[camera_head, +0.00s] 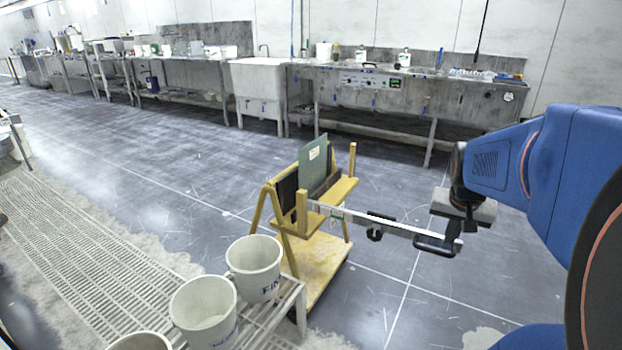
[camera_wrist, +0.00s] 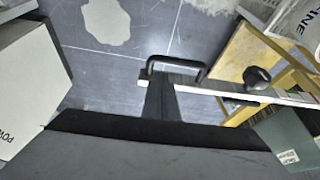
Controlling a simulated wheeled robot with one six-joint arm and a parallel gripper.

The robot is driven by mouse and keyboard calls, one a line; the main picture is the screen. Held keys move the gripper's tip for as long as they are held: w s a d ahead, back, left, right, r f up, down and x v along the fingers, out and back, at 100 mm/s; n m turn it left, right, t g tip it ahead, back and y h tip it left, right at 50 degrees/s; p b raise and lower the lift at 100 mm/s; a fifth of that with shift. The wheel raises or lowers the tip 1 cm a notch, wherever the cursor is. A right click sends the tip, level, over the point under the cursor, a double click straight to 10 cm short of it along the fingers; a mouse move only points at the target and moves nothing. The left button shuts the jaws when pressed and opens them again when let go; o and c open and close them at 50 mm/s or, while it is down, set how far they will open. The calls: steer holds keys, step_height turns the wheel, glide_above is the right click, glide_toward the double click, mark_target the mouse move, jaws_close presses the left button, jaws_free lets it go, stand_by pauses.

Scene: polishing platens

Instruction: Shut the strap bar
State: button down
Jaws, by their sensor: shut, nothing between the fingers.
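The strap bar (camera_head: 397,229) is a pale flat bar. It sticks out to the right from the yellow cart (camera_head: 322,262), well away from the cart's far end. A black U-shaped handle (camera_head: 436,246) is at its outer end, and a black knob (camera_head: 375,233) sits partway along. In the wrist view the bar (camera_wrist: 222,91), handle (camera_wrist: 178,62) and knob (camera_wrist: 257,77) show. My gripper (camera_head: 456,226) is shut and empty, right at the bar's outer end by the handle. In the wrist view its dark fingers (camera_wrist: 160,92) overlap the bar beside the handle; I cannot tell whether they touch.
A green panel (camera_head: 314,168) stands upright in the cart. White buckets (camera_head: 254,267) stand on a bench at the front left, close to the cart. Steel benches and a sink (camera_head: 258,84) line the back wall. The tiled floor between is clear.

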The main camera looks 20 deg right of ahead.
steer(key=shift+x, duration=1.6)
steer(key=shift+w+d, duration=0.1)
